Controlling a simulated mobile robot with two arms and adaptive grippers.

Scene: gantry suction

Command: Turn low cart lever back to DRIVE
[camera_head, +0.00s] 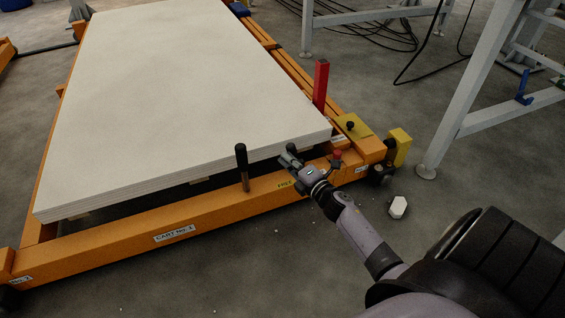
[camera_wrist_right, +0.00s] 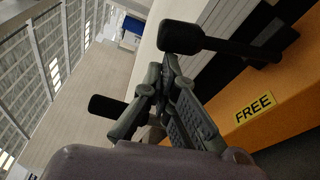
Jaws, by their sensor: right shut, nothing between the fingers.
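The orange cart (camera_head: 120,257) carries a lever (camera_head: 242,160) with a thick black grip, standing nearly upright at its front rail. A yellow FREE label (camera_head: 284,184) is on the rail right of the lever, and it also shows in the right wrist view (camera_wrist_right: 254,107). My right gripper (camera_head: 288,157) is shut and empty, right of the lever and apart from it in the head view. In the right wrist view its fingers (camera_wrist_right: 168,82) are close below a black handle on a rod (camera_wrist_right: 182,38); contact is unclear. No DRIVE label is readable. My left gripper is out of view.
A pale board stack (camera_head: 190,80) lies on the cart. A red post (camera_head: 321,84), a red knob (camera_head: 336,155) and a yellow block (camera_head: 399,147) stand near its right corner. White frame legs (camera_head: 470,85) are at right. A small white object (camera_head: 397,207) lies on open floor.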

